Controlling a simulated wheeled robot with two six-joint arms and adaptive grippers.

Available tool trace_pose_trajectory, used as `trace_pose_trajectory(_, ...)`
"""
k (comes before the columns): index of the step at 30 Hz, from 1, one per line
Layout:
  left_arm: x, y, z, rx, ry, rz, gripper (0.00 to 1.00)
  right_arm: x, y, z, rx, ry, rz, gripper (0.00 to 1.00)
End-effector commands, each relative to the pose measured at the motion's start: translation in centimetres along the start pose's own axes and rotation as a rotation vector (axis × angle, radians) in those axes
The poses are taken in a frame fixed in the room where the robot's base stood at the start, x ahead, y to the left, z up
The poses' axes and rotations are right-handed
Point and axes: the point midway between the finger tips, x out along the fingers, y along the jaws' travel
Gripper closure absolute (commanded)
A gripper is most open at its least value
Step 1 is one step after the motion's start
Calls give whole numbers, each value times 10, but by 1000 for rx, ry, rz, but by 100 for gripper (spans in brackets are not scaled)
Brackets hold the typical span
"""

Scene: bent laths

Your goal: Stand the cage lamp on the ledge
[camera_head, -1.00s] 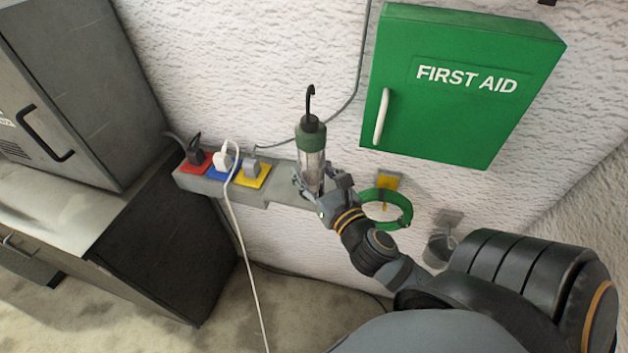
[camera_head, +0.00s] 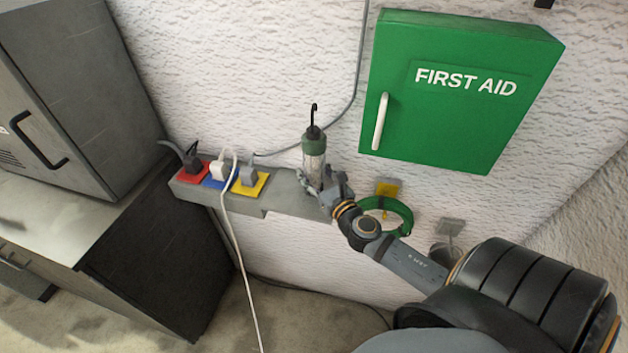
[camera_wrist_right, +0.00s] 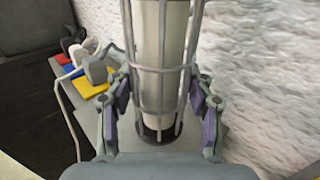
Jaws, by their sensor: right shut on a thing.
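The cage lamp (camera_head: 313,158) has a green collar, a black hook on top and a clear tube inside a wire cage. It is upright at the right part of the grey ledge (camera_head: 285,199) on the wall. My right gripper (camera_head: 318,188) is shut around the cage from the right. In the right wrist view the lamp's cage (camera_wrist_right: 162,70) stands between the two fingers of the gripper (camera_wrist_right: 160,112), with its dark base ring low over the ledge (camera_wrist_right: 180,139). I cannot tell whether the base touches the ledge. My left gripper is not in view.
Plugs on red (camera_head: 190,174), blue (camera_head: 217,180) and yellow (camera_head: 250,184) plates fill the ledge's left part, and a white cable (camera_head: 232,240) hangs down. A green first aid box (camera_head: 455,95) is above right. A green coil (camera_head: 388,215) hangs right of the ledge.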

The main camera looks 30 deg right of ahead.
Motion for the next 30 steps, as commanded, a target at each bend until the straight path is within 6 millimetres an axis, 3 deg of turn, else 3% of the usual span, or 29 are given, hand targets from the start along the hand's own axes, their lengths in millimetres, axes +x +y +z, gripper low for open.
trace_pose_trajectory(1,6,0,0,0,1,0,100,0,0,-13,3,2,-1,100)
trace_pose_trajectory(4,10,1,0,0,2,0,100,-1,1,-24,3,1,0,100)
trace_pose_trajectory(16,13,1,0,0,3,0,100,-1,1,-28,1,0,1,100)
trace_pose_trajectory(17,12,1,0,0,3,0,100,-1,1,-29,1,2,1,44)
trace_pose_trajectory(18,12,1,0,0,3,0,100,-1,1,-28,1,3,1,39)
trace_pose_trajectory(21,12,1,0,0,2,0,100,-1,1,-28,2,3,1,25)
trace_pose_trajectory(30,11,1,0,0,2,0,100,-1,1,-28,1,3,1,24)
